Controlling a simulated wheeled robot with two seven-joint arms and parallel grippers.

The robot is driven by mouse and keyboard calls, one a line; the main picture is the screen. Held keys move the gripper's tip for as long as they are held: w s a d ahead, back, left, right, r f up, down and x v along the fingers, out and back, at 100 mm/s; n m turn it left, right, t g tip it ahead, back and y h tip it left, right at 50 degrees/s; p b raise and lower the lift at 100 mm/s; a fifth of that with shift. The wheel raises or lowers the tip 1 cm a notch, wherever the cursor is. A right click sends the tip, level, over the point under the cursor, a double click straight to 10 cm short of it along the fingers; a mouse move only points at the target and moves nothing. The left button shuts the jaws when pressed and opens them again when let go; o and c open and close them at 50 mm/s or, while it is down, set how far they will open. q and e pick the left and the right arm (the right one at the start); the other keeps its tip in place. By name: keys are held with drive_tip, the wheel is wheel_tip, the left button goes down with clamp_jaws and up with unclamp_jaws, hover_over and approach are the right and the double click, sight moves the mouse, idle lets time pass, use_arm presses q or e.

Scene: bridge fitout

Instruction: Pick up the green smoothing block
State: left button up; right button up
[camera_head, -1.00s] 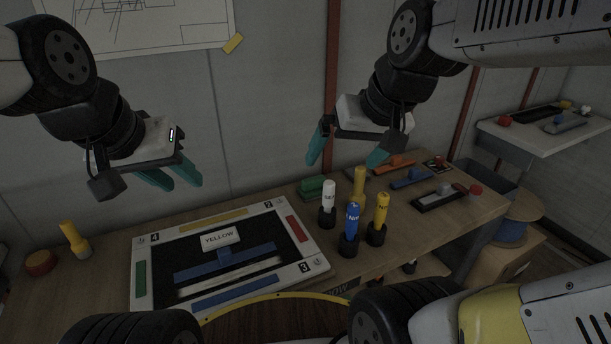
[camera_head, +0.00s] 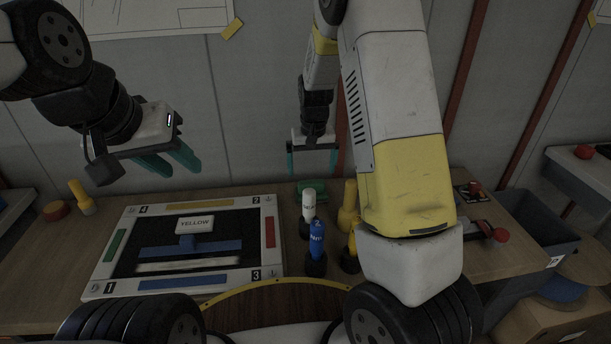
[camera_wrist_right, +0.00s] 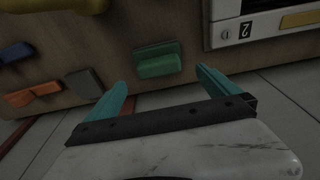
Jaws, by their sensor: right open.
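The green smoothing block (camera_head: 311,188) lies at the back of the wooden bench, behind the white bottle, partly hidden in the head view. In the right wrist view the block (camera_wrist_right: 158,60) shows whole on the bench, ahead of the fingers and between their lines. My right gripper (camera_head: 313,172) is open and empty above the block, fingers pointing down; it also shows in the right wrist view (camera_wrist_right: 162,80), apart from the block. My left gripper (camera_head: 183,166) hangs in the air above the left back of the bench, fingers apart, with nothing seen between them.
A white bottle (camera_head: 308,205), a blue bottle (camera_head: 317,240) and yellow ones (camera_head: 347,208) stand in front of the block. A framed board (camera_head: 104,262) with coloured strips lies to the left. In the right wrist view, orange (camera_wrist_right: 34,94) and blue (camera_wrist_right: 15,52) tools lie left of the block.

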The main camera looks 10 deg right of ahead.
sight(311, 181)
drive_tip(key=f, duration=0.2)
drive_tip(key=w+f, duration=0.1)
drive_tip(key=f, duration=0.4)
drive_tip(key=shift+w+d+f, duration=0.15)
drive_tip(key=shift+f, duration=0.1)
drive_tip(key=c, duration=1.2)
drive_tip(key=shift+o, duration=0.2)
drive_tip(key=shift+r, duration=5.05)
